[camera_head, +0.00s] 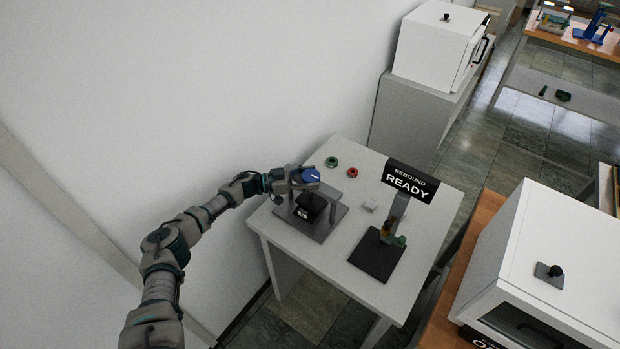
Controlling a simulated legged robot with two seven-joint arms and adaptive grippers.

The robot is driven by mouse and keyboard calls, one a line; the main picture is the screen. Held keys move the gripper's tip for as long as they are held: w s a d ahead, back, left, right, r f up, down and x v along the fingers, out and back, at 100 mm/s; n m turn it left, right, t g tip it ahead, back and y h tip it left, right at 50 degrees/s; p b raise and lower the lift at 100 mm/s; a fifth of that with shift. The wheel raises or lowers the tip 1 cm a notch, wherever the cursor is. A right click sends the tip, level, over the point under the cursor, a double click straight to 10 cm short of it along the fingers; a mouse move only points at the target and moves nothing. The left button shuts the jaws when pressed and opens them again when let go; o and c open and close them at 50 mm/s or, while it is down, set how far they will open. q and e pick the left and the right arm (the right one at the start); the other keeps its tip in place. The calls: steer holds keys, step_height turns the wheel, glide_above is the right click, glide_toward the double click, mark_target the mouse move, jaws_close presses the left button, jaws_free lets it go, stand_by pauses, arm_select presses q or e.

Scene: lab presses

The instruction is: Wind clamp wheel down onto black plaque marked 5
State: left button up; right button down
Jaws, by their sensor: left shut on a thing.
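The clamp press (327,222) is a grey metal frame on the white table, near its left end. Its blue clamp wheel (311,175) sits on top. My left gripper (296,180) reaches in from the left and is shut on the wheel at its side. A black plaque (308,207) lies under the wheel, on the base of the press. Its marking is too small to read, and I cannot tell whether the clamp touches it. My right gripper is not in view.
A stand with a "REBOUND READY" sign (410,181) is on the right of the table (345,262). Green (331,161) and red (352,172) buttons and a small white block (370,205) lie behind. White cabinets stand behind and at right.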

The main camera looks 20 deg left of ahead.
arm_select(q)
steer(key=o, duration=1.2)
steer(key=shift+w+a+f, duration=0.1)
steer(key=shift+w, duration=0.05)
steer(key=shift+c, duration=0.2)
steer(key=v, duration=0.7)
steer(key=shift+a, duration=0.25)
steer(key=shift+f, duration=0.1)
